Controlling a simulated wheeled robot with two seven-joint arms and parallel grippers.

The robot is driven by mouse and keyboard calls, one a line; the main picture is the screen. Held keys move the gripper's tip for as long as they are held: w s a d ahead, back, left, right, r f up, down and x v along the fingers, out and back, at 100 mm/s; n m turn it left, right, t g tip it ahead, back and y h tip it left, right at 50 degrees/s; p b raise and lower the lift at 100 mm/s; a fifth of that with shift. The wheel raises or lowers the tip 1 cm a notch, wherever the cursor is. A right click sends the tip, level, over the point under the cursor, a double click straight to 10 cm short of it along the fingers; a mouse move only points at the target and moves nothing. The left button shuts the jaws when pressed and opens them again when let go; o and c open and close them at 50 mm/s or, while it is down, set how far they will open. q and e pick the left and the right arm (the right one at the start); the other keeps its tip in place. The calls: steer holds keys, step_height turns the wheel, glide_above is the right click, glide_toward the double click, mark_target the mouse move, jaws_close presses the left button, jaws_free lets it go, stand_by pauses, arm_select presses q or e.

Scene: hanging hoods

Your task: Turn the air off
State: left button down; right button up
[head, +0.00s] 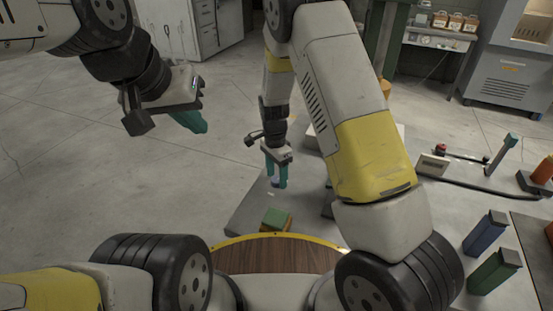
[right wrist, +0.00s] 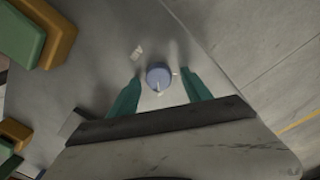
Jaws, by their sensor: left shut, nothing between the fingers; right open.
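A round blue knob (right wrist: 158,74) with a pale pointer sits on a grey panel (right wrist: 100,70) in the right wrist view. In the head view only a sliver of the knob shows between the fingers. My right gripper (head: 277,184) points down over the grey panel (head: 247,208). Its teal fingers are open, one on each side of the knob, with gaps visible in the right wrist view (right wrist: 162,76). I cannot tell how high the fingertips are above the panel. My left gripper (head: 202,127) is shut and empty, in the air to the left, away from the panel.
A green block on an orange base (head: 276,220) stands on the panel's near end. To the right are a blue block (head: 485,232), a green block (head: 494,270), a lever (head: 501,154) and a black cable (head: 480,187). Open floor (head: 110,190) lies left.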

steer(key=shift+f, duration=0.2)
jaws_close()
